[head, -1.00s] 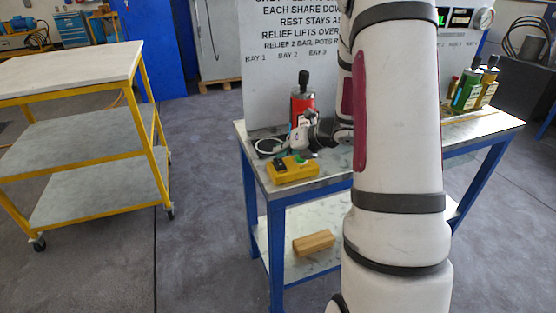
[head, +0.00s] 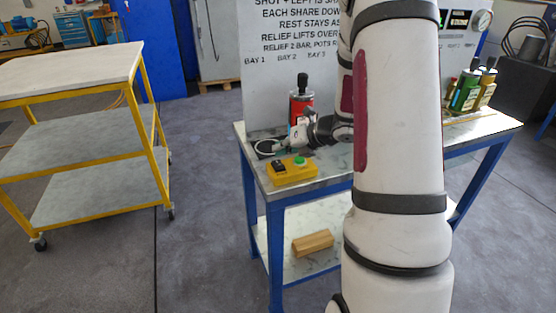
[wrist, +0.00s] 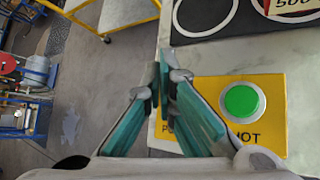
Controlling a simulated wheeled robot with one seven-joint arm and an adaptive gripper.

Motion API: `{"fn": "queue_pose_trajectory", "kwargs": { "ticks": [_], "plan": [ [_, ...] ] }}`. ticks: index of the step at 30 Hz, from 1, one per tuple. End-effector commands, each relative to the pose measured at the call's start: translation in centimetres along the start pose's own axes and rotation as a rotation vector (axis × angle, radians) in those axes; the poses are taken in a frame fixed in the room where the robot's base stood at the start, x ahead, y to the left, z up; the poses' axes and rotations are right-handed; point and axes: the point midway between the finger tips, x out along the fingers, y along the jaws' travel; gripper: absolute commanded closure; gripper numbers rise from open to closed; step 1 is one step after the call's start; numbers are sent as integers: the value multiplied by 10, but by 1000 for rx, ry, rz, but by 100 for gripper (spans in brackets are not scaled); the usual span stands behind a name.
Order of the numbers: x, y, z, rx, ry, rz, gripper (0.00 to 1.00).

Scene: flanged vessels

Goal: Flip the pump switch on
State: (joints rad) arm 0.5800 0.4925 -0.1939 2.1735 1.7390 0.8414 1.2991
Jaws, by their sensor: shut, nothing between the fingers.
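The yellow control box (head: 292,174) sits near the front left corner of the bench. It carries a black switch (head: 279,167) on the left and a green button (head: 299,161) on the right. In the wrist view the yellow box (wrist: 268,138) shows the green button (wrist: 241,101) above the word "HOT", partly covered. A label starting with P is mostly hidden by my fingers, and the switch does not show there. My gripper (wrist: 161,78) is shut and empty, over the box's left end in that view.
A red bottle (head: 301,108) stands behind my gripper. Green bottles (head: 466,92) stand at the bench's right. A black plate with white rings (wrist: 205,15) lies beside the box. A wooden block (head: 312,242) lies on the lower shelf. A yellow trolley (head: 140,75) stands left, with open floor between.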

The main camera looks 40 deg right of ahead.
Motion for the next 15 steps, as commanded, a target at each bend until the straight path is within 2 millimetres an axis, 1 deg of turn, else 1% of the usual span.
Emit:
{"fn": "queue_pose_trajectory", "kwargs": {
  "ticks": [8, 15],
  "plan": [
    [-1, 1, 1, 0, 0, 0, 100],
    [-16, 11, 10, -1, 0, 1, 100]
  ]
}}
